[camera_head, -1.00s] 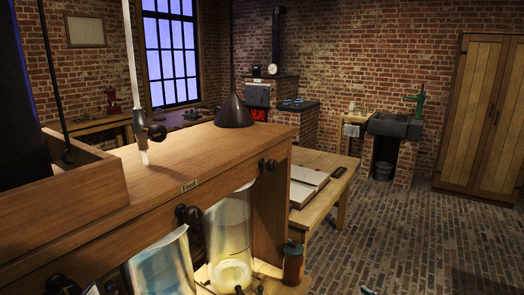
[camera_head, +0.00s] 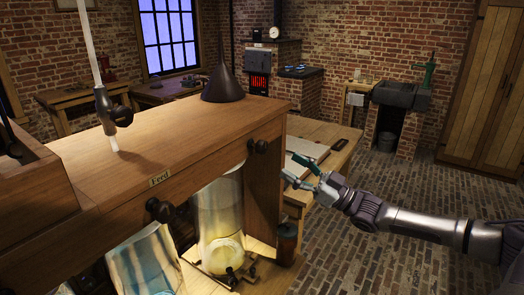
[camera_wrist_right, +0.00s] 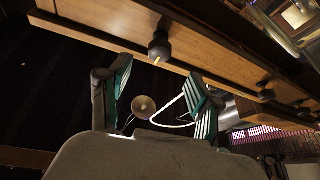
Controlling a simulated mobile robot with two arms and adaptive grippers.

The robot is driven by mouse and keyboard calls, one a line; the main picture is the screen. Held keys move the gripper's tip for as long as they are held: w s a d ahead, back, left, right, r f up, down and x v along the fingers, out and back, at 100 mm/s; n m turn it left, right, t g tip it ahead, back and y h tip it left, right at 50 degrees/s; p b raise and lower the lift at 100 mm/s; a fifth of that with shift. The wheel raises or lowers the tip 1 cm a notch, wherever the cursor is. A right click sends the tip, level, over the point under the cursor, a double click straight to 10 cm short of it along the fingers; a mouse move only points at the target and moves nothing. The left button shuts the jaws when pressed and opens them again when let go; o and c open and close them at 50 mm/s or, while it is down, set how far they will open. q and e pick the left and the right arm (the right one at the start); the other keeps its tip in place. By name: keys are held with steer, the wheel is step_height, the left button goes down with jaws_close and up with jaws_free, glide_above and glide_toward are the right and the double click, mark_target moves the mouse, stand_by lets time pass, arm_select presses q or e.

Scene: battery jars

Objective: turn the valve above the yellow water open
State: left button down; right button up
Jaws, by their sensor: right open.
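A jar of yellow water (camera_head: 222,225) stands lit under the wooden bench top in the head view. A dark round valve knob (camera_head: 258,147) sits on the bench's front face, above and right of this jar. Another dark knob (camera_head: 160,210) sits further left, below the "Feed" label. My right gripper (camera_head: 288,172) is open and empty, right of and slightly below the right knob, apart from it. In the right wrist view, a dark knob (camera_wrist_right: 160,46) shows just beyond the open fingers (camera_wrist_right: 157,82). My left gripper is out of view.
A glass tube with a tap (camera_head: 113,108) rises from the bench top, near a dark cone (camera_head: 223,85). A jar of bluish liquid (camera_head: 145,262) is at left. A brown bottle (camera_head: 287,243) stands by the bench's right leg. A table with an open book (camera_head: 308,148) is behind my gripper.

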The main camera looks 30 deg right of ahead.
mark_target(266, 149)
steer(key=p+x, duration=0.2)
steer(key=x, duration=0.6)
steer(key=shift+w+r, duration=0.1)
steer(key=shift+r, duration=0.15)
steer(key=shift+w+a+r+p, duration=0.1)
steer(key=shift+w+a+p, duration=0.3)
steer(key=shift+w, duration=0.2)
steer(key=c, duration=1.2)
steer(key=shift+o, duration=0.2)
